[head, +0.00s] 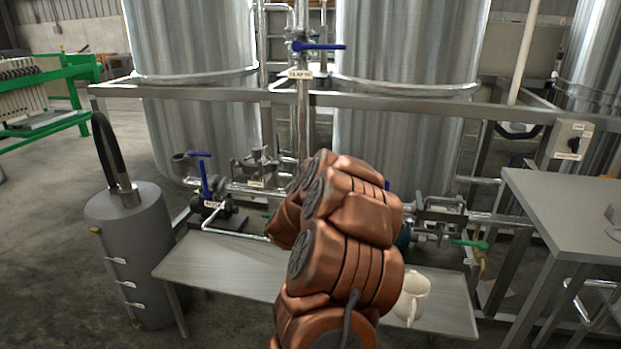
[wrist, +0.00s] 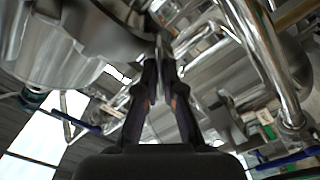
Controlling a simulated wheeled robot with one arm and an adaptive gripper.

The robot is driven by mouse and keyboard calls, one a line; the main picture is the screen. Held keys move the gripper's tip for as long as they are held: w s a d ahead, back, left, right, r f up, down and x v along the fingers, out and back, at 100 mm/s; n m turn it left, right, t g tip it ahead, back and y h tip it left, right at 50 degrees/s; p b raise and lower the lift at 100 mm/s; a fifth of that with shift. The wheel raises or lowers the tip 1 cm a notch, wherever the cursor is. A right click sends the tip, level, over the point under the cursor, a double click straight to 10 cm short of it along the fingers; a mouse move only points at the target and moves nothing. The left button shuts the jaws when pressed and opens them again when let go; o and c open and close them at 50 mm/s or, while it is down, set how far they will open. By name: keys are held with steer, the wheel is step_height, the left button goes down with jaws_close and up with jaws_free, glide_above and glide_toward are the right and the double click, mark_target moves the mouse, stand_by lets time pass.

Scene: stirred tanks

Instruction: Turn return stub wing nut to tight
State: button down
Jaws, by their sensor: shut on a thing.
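In the wrist view the two dark fingers of my gripper (wrist: 166,68) reach up the middle and close together at their tips. They are shut on a small thin metal piece, which looks like the wing nut (wrist: 159,44) beside a large rounded steel part. The fingertips hide most of it, so its angle and tightness cannot be told. In the head view my copper-coloured arm covers the middle of the pipework and hides my gripper. A metal fitting (head: 257,165) with a small label shows left of the arm; I cannot tell whether it is the return stub.
Steel tanks (head: 405,60) stand behind a horizontal frame rail (head: 400,103). Valves with blue handles (head: 205,178) and a green handle (head: 470,244) flank my arm. A grey cylinder (head: 138,250) stands left, a table (head: 570,200) right.

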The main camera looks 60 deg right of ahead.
steer(key=m+b, duration=0.1)
steer(key=m, duration=0.8)
steer(key=shift+b, duration=0.3)
steer(key=shift+m, duration=0.3)
steer(key=c, duration=1.3)
jaws_free()
steer(key=shift+a, duration=0.1)
steer(key=v, duration=0.7)
steer(key=shift+a, duration=0.15)
steer(key=shift+s, duration=0.1)
